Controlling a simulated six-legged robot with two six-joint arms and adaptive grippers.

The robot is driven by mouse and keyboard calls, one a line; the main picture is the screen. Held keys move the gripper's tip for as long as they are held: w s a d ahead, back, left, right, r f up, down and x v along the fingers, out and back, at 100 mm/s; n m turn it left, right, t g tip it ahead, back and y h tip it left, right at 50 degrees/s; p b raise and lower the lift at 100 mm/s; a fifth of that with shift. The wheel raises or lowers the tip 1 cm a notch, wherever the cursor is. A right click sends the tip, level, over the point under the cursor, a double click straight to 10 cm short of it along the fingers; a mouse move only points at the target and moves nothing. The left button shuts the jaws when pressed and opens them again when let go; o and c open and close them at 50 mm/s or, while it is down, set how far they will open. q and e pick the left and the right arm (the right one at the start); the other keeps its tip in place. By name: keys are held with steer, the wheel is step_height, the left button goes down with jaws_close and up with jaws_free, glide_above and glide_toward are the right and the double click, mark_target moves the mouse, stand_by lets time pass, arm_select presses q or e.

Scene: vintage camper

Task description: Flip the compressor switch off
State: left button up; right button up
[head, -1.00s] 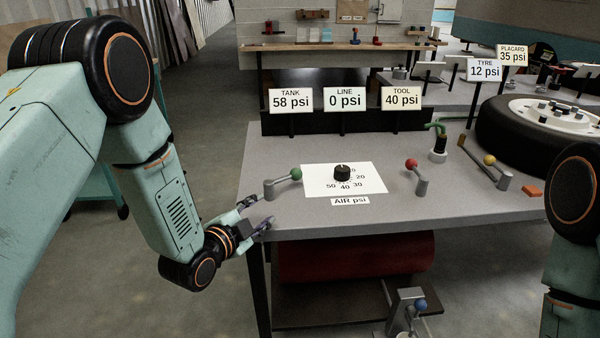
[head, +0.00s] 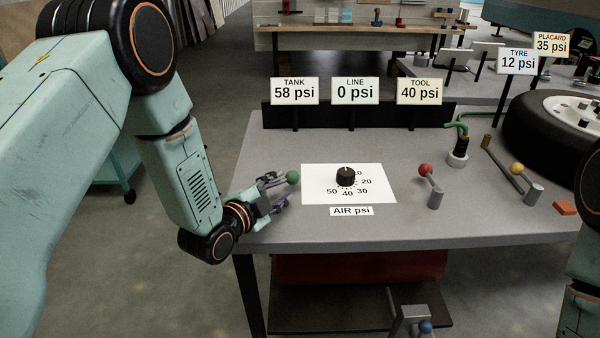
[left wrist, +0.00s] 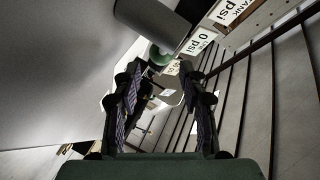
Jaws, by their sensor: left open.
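No label in view names the compressor switch. A lever with a green ball knob (head: 292,177) stands at the left of the grey workbench (head: 450,221). My left gripper (head: 281,189) is open at this lever, its fingers pointing right and hiding most of the lever's base. In the left wrist view, the green knob (left wrist: 160,55) shows just beyond the open fingers (left wrist: 160,85), beside a grey cylinder (left wrist: 150,22). I cannot tell whether the fingers touch it. A red-knobbed lever (head: 425,170) and a yellow-knobbed lever (head: 517,169) stand farther right. My right gripper is out of view.
A black dial (head: 346,176) sits on a white AIR psi card (head: 315,184). Signs read TANK 58 (head: 295,91), LINE 0 (head: 355,91) and TOOL 40 (head: 419,91). A blue-knobbed lever (head: 425,327) and red tank (head: 345,267) are below the bench. A tyre (head: 528,123) lies right.

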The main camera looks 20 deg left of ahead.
mark_target(290, 181)
arm_select(q)
steer(key=shift+w+f, duration=0.1)
steer(key=shift+w, duration=0.1)
steer(key=shift+w+a, duration=0.1)
steer(key=shift+w, duration=0.4)
steer(key=b+x, duration=0.1)
steer(key=x, duration=0.4)
steer(key=shift+d+f, duration=0.1)
steer(key=shift+d, duration=0.1)
steer(key=shift+w+f, duration=0.1)
steer(key=shift+w, duration=0.15)
steer(key=shift+a, duration=0.1)
steer(key=shift+w, duration=0.25)
steer(key=shift+c, duration=1)
steer(key=shift+s, duration=0.1)
steer(key=c, duration=0.3)
jaws_close()
